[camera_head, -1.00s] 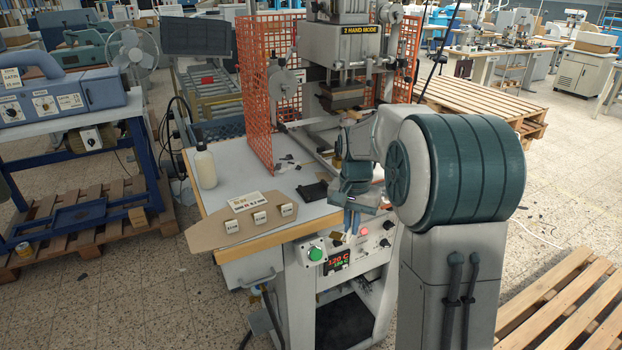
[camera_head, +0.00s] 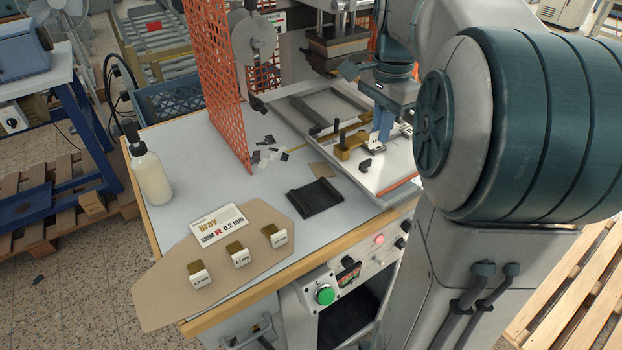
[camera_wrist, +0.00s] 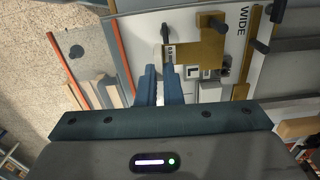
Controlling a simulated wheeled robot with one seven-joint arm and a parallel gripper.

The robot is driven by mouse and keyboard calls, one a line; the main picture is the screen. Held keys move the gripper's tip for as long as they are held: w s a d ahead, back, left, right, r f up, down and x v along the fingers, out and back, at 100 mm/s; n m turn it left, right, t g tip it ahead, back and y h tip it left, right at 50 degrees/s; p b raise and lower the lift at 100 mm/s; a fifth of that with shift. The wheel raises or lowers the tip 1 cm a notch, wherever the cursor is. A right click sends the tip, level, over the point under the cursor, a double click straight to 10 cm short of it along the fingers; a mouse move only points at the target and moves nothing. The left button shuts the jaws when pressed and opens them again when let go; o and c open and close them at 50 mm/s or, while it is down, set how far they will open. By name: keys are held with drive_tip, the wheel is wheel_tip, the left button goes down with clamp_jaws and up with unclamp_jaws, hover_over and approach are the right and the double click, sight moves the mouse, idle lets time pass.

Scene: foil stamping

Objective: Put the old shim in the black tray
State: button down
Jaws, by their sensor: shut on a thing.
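My gripper (camera_head: 379,143) is over the pale plate on the press bed, its blue fingers pointing down. In the wrist view its fingers (camera_wrist: 160,80) are closed at the white tag (camera_wrist: 170,57) of the old shim, beside a brass piece (camera_wrist: 208,48). The shim's own body is hard to make out, and I cannot tell whether it is clear of the plate. The black tray (camera_head: 315,198) lies on the table, left of and nearer than the plate, and looks empty.
A board (camera_head: 262,218) with several tagged shims and a card is at the table's front left. A white bottle (camera_head: 149,172) stands at the left edge. An orange mesh guard (camera_head: 220,85) rises behind dark scraps. Black knobs (camera_head: 364,164) stand by the plate.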

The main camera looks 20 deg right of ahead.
drive_tip(key=a+f, duration=0.2)
drive_tip(key=a, duration=0.1)
drive_tip(key=s+a+f, duration=0.1)
drive_tip(key=a+f, duration=0.1)
drive_tip(key=a, duration=0.2)
drive_tip(key=s+a+f, duration=0.1)
drive_tip(key=a+f, duration=0.1)
drive_tip(key=a, duration=0.2)
drive_tip(key=shift+a+f, duration=0.15)
drive_tip(key=shift+f, duration=2.25)
drive_tip(key=shift+w, duration=0.1)
drive_tip(key=shift+f, duration=0.1)
drive_tip(key=c, duration=2)
unclamp_jaws()
drive_tip(key=shift+f, duration=0.1)
drive_tip(key=o, duration=0.4)
